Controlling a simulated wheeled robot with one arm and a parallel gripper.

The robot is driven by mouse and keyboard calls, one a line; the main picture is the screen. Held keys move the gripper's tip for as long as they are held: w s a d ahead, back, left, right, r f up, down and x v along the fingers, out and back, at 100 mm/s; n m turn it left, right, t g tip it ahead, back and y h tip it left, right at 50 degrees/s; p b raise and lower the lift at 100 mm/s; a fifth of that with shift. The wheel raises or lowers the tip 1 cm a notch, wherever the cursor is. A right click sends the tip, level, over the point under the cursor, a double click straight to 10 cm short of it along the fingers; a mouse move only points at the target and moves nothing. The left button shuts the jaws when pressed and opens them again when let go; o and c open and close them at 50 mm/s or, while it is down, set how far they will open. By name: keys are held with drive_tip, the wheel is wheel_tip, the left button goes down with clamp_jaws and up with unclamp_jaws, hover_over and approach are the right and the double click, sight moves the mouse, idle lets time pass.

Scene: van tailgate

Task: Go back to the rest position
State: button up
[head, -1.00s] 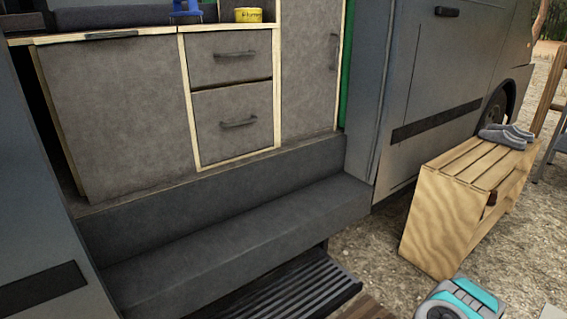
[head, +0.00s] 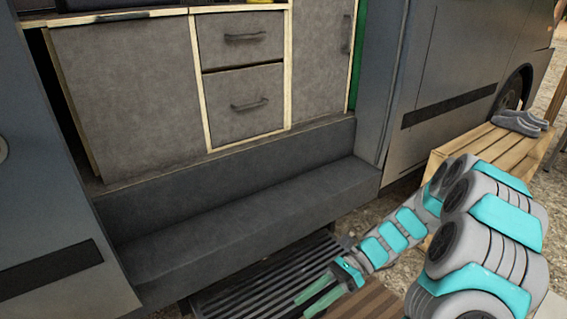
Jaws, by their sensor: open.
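My gripper (head: 318,289) shows at the lower middle of the head view, at the end of my grey and turquoise arm. Its two green fingers are apart, with nothing seen between them. They point down and left, in front of the ribbed black step (head: 265,279) below the van's doorway. My arm bends in from the lower right and hides part of the wooden bench.
The grey van step (head: 240,205) runs below the cabinet with drawers (head: 243,90). A slatted wooden bench (head: 480,145) stands at the right, with grey slippers (head: 521,122) on top. Gravel and wooden boards (head: 355,302) lie in front.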

drive_tip(key=s+d+r+n+t+h, duration=0.2)
drive_tip(key=s+d+r+n+h, duration=0.1)
drive_tip(key=s+r+n+h, duration=0.1)
drive_tip(key=s+d+r+n+t+h+p, duration=0.1)
drive_tip(key=s+d+r+n+h, duration=0.2)
drive_tip(key=s+n, duration=0.3)
drive_tip(key=s+d+r+n+t+h+p, duration=0.1)
drive_tip(key=s+d+r+n+t+h, duration=0.1)
drive_tip(key=s+r+n+h, duration=0.3)
drive_tip(key=shift+s+d+r+n+t, duration=0.25)
drive_tip(key=shift+s+d+n, duration=0.25)
drive_tip(key=shift+s, duration=0.8)
drive_tip(key=shift+s+r, duration=0.15)
drive_tip(key=shift+s, duration=0.25)
